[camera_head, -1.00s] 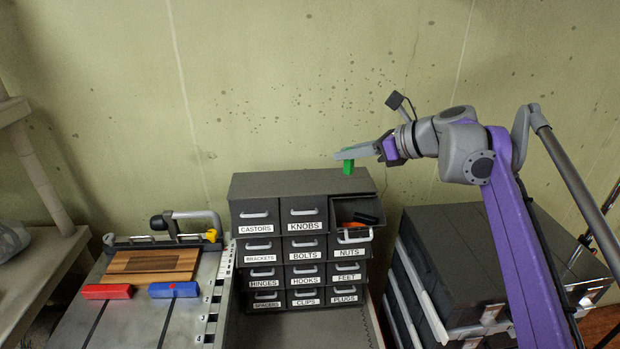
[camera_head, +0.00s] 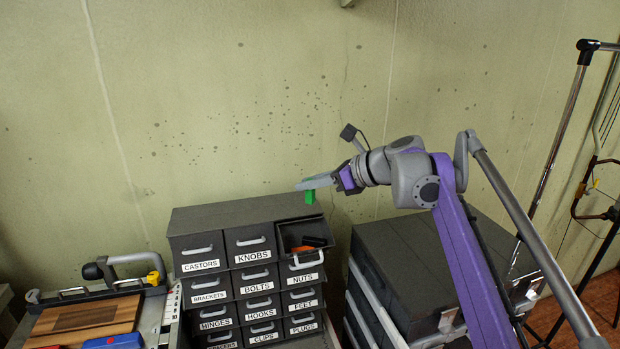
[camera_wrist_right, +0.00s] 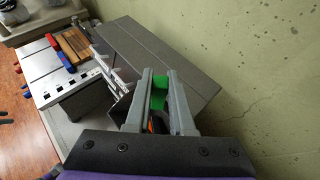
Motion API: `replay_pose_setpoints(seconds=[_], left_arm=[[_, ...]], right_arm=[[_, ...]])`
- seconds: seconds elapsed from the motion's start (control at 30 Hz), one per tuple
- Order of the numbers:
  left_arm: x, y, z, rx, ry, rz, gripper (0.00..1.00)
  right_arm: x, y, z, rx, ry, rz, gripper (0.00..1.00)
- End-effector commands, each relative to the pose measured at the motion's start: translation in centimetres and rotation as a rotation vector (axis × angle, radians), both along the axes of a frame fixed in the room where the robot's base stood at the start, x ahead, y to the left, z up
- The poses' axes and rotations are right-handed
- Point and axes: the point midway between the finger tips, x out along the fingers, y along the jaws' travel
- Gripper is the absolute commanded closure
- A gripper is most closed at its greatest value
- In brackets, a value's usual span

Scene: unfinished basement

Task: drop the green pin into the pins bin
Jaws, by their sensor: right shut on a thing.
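The green pin (camera_head: 310,198) is between the fingers of my right gripper (camera_head: 308,184) and hangs below the fingertips. The gripper is shut on it, above an open top-right drawer (camera_head: 291,232) of a dark cabinet. The pin and drawer are apart in the head view. No label reading "pins" is legible; I cannot read this drawer's label. The right wrist view shows the pin (camera_wrist_right: 158,92) between the fingers (camera_wrist_right: 158,82), with part of the drawer hidden behind them. My left gripper is out of view.
Orange and dark items (camera_head: 306,245) lie in the open drawer. Closed drawers labelled KNOBS (camera_head: 250,245), NUTS and others surround it. A dark drawer unit (camera_head: 420,260) stands at the right. A bench with a wooden board (camera_head: 85,322) is at left. The wall is close behind.

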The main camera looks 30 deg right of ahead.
Motion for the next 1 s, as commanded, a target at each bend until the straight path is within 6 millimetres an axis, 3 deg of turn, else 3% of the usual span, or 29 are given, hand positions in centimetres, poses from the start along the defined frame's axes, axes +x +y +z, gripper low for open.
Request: replay_pose_setpoints(seconds=[0.23, 0.27, 0.43, 0.77, 1.0], left_arm=[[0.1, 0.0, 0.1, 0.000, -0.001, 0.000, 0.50], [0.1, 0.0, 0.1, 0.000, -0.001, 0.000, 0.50], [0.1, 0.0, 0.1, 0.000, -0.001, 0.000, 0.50], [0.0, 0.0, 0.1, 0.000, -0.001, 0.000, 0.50], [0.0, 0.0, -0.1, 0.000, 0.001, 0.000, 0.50]], right_arm=[[0.0, 0.0, 0.1, 0.000, -0.002, 0.000, 1.00], [0.0, 0.0, 0.1, 0.000, -0.002, 0.000, 0.73], [0.0, 0.0, 0.1, 0.001, -0.002, 0.000, 0.44], [-0.2, -0.1, 0.2, 0.000, -0.001, -0.001, 0.44], [-2.9, -1.9, 1.7, 0.001, -0.002, -0.005, 0.44]])
